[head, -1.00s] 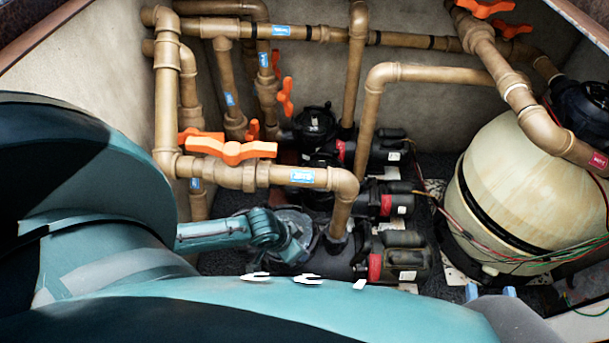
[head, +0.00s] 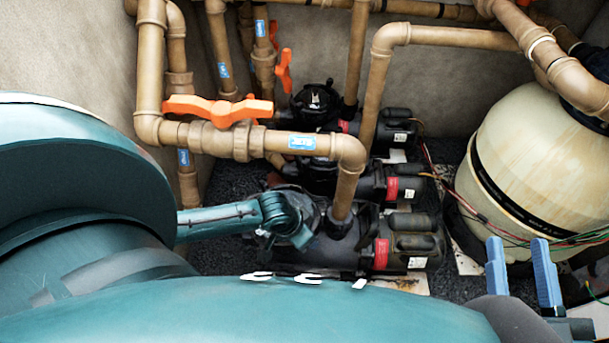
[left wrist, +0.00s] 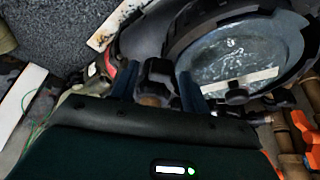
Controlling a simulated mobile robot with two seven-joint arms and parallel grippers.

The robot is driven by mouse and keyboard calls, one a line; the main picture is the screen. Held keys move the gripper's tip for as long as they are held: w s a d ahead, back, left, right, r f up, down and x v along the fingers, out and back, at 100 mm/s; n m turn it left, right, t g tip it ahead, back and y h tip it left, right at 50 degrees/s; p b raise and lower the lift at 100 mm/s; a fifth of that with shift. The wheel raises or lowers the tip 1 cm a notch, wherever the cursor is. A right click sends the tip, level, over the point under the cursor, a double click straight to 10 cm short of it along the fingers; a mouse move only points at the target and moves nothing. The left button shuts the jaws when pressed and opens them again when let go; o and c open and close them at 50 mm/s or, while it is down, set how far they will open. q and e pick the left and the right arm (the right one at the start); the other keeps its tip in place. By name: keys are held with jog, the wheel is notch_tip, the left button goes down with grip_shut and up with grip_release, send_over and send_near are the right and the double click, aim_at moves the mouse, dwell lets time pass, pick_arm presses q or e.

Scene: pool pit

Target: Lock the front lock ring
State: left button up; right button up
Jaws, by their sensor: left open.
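In the left wrist view a grey, see-through lid (left wrist: 240,55) sits inside a black lock ring (left wrist: 184,38) with knobs along its rim. My left gripper (left wrist: 157,86) is open beside the ring, its dark blue fingers on either side of a dark knob-like part. I cannot tell whether they touch it. In the head view the front pump (head: 405,245) lies at the centre, its lid end partly covered by my teal left arm. The left fingers cannot be made out there. My right gripper (head: 523,268) is open and empty at the lower right, away from the pump.
Brown pipes (head: 355,85) rise and bend over the pumps, with an orange valve handle (head: 218,110) at the left. More pumps (head: 385,183) stand behind the front one. A large cream filter tank (head: 525,150) with loose wires stands at the right.

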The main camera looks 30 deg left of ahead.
pick_arm(q)
grip_shut()
dwell(0.5)
